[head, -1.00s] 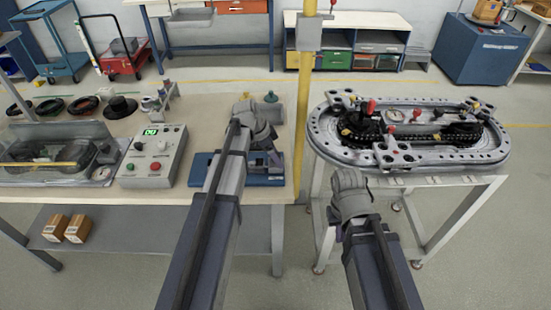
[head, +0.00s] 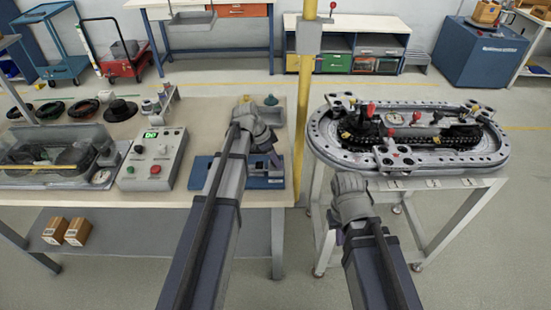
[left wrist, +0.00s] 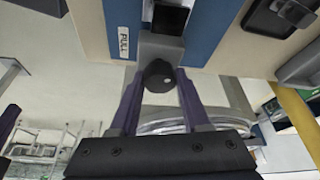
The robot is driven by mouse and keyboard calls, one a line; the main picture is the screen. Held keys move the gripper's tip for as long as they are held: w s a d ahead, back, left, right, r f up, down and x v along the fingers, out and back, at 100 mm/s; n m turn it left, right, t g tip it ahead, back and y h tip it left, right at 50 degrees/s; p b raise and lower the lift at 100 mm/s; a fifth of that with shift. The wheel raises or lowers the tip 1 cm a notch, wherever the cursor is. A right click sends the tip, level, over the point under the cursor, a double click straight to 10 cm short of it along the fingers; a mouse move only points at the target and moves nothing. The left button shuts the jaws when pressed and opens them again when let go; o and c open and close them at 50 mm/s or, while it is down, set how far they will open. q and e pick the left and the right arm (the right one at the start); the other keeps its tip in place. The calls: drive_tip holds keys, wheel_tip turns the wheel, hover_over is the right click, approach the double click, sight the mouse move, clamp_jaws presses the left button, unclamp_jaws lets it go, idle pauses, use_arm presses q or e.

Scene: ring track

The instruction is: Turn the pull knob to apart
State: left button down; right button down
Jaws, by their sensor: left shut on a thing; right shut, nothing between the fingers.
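The pull knob (left wrist: 158,76) is a round black knob on a grey block, beside a white PULL label (left wrist: 124,42). It sits between the purple fingertips of my left gripper (left wrist: 159,82), which is shut on it. The blue fixture (head: 265,182) stands near the right end of the workbench, and its blue plate (left wrist: 208,28) shows in the left wrist view. In the head view my left wrist and arm hide the knob. My right gripper (head: 341,234) is shut and empty, in front of the ring track stand; its fingertips are mostly hidden.
A grey control box (head: 152,160) stands left of the fixture on the workbench (head: 150,200). A yellow post (head: 302,100) rises close to the fixture's right. The oval ring track (head: 340,157) lies on its own stand to the right.

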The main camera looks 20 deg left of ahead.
use_arm(q)
drive_tip(key=n+t, duration=0.1)
drive_tip(key=n, duration=0.2)
drive_tip(key=n+y, duration=0.1)
drive_tip(key=n, duration=0.1)
drive_tip(key=shift+s+n+t+y, duration=0.1)
drive_tip(key=shift+n+t+y, duration=0.2)
drive_tip(key=shift+n+t, duration=0.1)
drive_tip(key=n+y, duration=0.1)
drive_tip(key=n, duration=0.1)
drive_tip(key=n+y, duration=0.1)
drive_tip(key=n, duration=0.2)
drive_tip(key=shift+n+t, duration=0.3)
drive_tip(key=n+y, duration=0.2)
drive_tip(key=n, duration=0.4)
drive_tip(key=n+g+y, duration=0.1)
drive_tip(key=n, duration=0.1)
drive_tip(key=n+y, duration=0.1)
drive_tip(key=n, duration=0.2)
drive_tip(key=shift+g, duration=0.4)
drive_tip(key=shift+n, duration=0.4)
drive_tip(key=shift+c, duration=1.8)
unclamp_jaws()
